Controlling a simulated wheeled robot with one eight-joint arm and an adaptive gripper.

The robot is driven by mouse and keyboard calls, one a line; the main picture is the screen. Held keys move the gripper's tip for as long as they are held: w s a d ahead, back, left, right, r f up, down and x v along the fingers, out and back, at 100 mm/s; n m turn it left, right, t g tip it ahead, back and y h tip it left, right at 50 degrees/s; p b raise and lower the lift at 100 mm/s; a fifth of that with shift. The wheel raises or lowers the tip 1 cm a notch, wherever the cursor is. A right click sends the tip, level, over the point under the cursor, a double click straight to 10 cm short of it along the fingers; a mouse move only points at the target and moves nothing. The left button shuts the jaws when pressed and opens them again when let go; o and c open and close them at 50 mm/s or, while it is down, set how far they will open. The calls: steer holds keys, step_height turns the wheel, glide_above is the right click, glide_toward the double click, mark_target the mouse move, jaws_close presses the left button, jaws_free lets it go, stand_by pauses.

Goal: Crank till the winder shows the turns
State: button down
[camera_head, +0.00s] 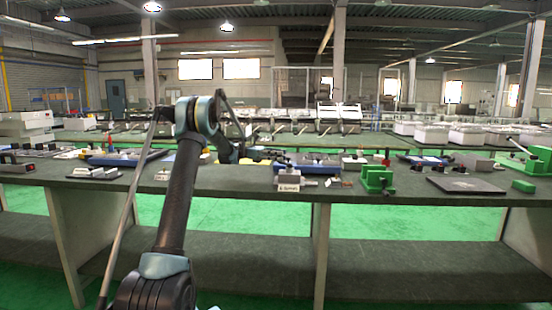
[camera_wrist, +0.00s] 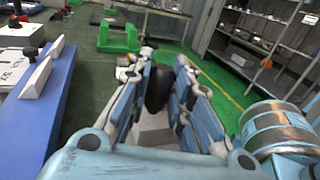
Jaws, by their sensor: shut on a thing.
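My gripper (camera_wrist: 160,85) is closed around a dark rounded knob (camera_wrist: 157,90), seen between its two blue fingers in the wrist view. The knob looks like a crank handle, but the rest of the crank is hidden by the fingers. A pale part shows below the knob. In the head view my arm reaches over the bench, and the fingertips and knob are too small to tell. A small grey device with a white label (camera_head: 289,187) stands at the bench's front edge; the label is too small to read surely. I cannot tell whether it is the winder.
A blue tray (camera_head: 311,168) lies behind the labelled device; a blue base (camera_wrist: 62,110) with grey blocks fills the wrist view's left. A green fixture (camera_head: 376,180) and a dark flat plate (camera_head: 465,187) sit further right on the bench (camera_head: 420,196). Shelves stand behind.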

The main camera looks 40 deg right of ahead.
steer(key=c, duration=1.4)
jaws_free()
steer(key=shift+c, duration=0.2)
step_height(320, 180, up, 10)
